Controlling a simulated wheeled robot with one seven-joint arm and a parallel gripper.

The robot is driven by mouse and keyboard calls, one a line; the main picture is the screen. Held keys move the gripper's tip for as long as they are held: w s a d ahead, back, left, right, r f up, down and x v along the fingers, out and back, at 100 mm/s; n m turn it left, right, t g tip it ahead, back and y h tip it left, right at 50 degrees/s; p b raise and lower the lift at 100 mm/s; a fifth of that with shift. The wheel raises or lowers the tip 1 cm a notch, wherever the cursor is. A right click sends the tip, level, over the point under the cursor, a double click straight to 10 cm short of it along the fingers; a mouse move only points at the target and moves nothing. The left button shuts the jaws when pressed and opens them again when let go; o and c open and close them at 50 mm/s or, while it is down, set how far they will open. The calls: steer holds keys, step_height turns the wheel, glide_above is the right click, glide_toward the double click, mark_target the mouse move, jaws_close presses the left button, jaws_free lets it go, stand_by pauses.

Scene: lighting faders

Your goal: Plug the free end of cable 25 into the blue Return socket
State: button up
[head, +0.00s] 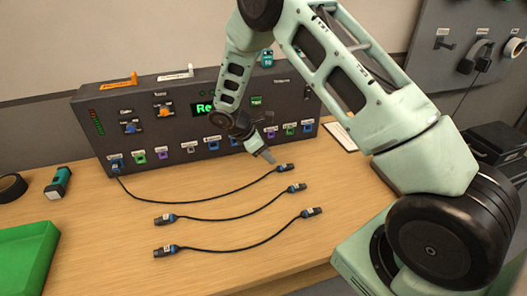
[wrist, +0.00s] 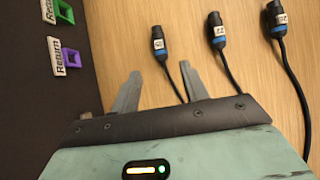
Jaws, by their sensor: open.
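Three dark cable ends with blue bands lie on the table. The nearest to the console is the free end (head: 285,167) of a cable plugged into the console's far-left blue socket (head: 115,165). It also shows in the wrist view (wrist: 157,42). Its number tag is too small to read surely. A blue socket (head: 307,127) sits at the right end of the row; its label is unreadable. Beside it, the green (wrist: 68,32) and purple (wrist: 70,58) sockets read "Return" in the wrist view. My gripper (head: 265,156) is open and empty, above the table near the plugged cable's free end.
Two loose cables (head: 230,219) (head: 235,250) lie in front, unplugged at both ends. The dark console (head: 180,115) stands at the back. A green tray (head: 25,258), a teal item (head: 58,183) and a tape roll (head: 10,188) are at left.

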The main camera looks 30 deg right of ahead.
mark_target(278, 167)
steer(key=shift+b+x, duration=1.85)
steer(key=shift+x, duration=2.05)
steer(key=shift+a, duration=0.1)
jaws_close()
steer(key=shift+r+p, duration=2.05)
steer(key=shift+r, duration=0.5)
steer(key=shift+f, duration=0.1)
